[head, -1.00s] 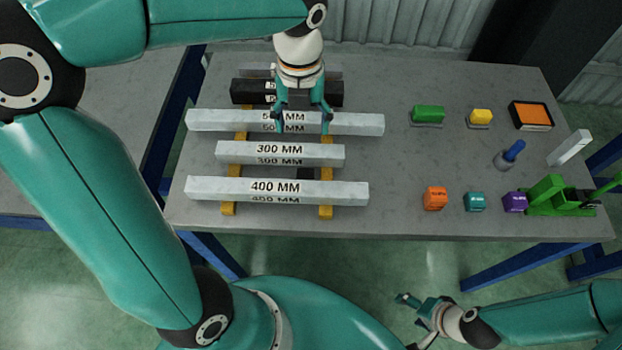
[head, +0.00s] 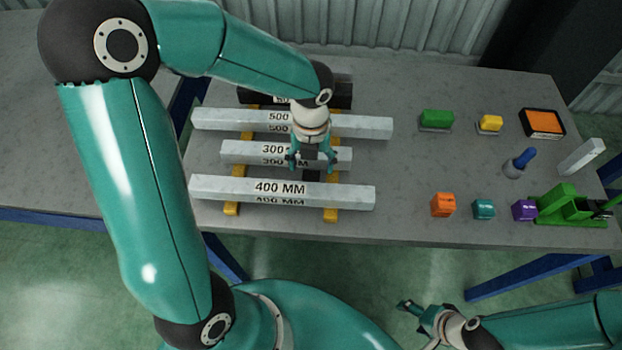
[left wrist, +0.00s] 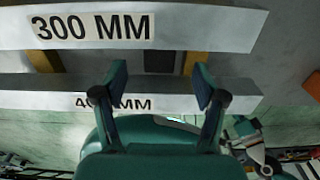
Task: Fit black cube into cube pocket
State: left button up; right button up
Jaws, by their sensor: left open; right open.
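A small dark block (head: 311,177) sits between the 300 MM bar and the 400 MM bar, beside the right yellow rail; it looks like the black cube. It also shows as a dark square in the left wrist view (left wrist: 160,61). My left gripper (head: 315,165) is open over the 300 MM bar, just above and behind the dark block, with nothing held. In the left wrist view its two fingers (left wrist: 160,85) are spread. I cannot make out a cube pocket with certainty. My right gripper (head: 413,312) is open and empty below the table's front edge.
The 300 MM bar (head: 240,152), 400 MM bar (head: 220,188) and 500 MM bar (head: 225,119) lie across yellow rails (head: 331,214). Orange (head: 443,205), teal (head: 484,209) and purple (head: 524,210) blocks stand at right, near a green fixture (head: 565,205).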

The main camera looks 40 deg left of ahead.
aim_at(310, 175)
pick_arm(q)
notch_tip(310, 175, down, 4)
jog(key=shift+f, duration=0.1)
jog(key=shift+s, duration=0.2)
grip_shut()
dwell(0.3)
